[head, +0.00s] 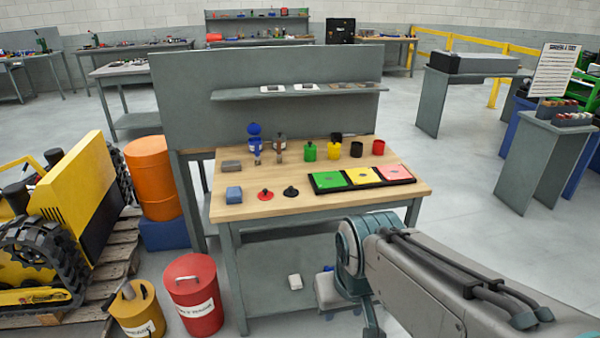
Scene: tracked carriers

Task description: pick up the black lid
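A small black lid (291,191) with a knob lies flat on the wooden top of the workbench (250,207), near its front edge. A similar red lid (265,195) lies just to its left, apart from it. My arm (440,275) reaches in from the lower right and bends down in front of the bench, well to the right of and below the black lid. My gripper itself does not show.
A blue block (234,195) and a grey block (231,166) lie at the left. Green (310,152), yellow (334,150), black (356,149) and red (378,147) cups stand behind. A black tray (400,181) with coloured panels lies to the right. Bare wood surrounds the lids.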

